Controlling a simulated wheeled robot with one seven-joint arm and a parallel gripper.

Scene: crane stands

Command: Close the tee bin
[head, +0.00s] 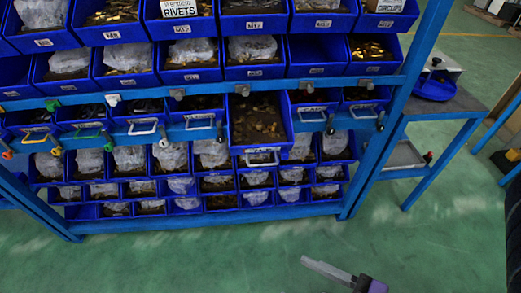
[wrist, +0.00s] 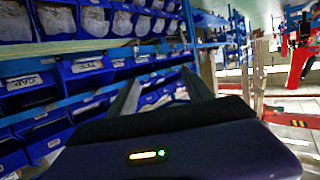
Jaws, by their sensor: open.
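One blue drawer bin (head: 240,132) in the middle row of the rack stands pulled out towards me, past its neighbours. It holds small brown and brass-coloured parts and has a pale handle (head: 262,160) low on its front. I cannot read a tee label on it. My gripper (head: 306,261) is low in the head view, over the green floor, in front of the rack and well apart from the bin. In the wrist view, my gripper (wrist: 161,76) shows two spread fingers with nothing between them. The pulled-out bin cannot be made out for certain there.
The blue rack (head: 200,224) holds rows of bins, many with plastic bags or small parts. Other handled bins beside the pulled-out one sit further in. A blue-legged side table (head: 450,106) stands at the right. The green floor (head: 180,262) before the rack is clear.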

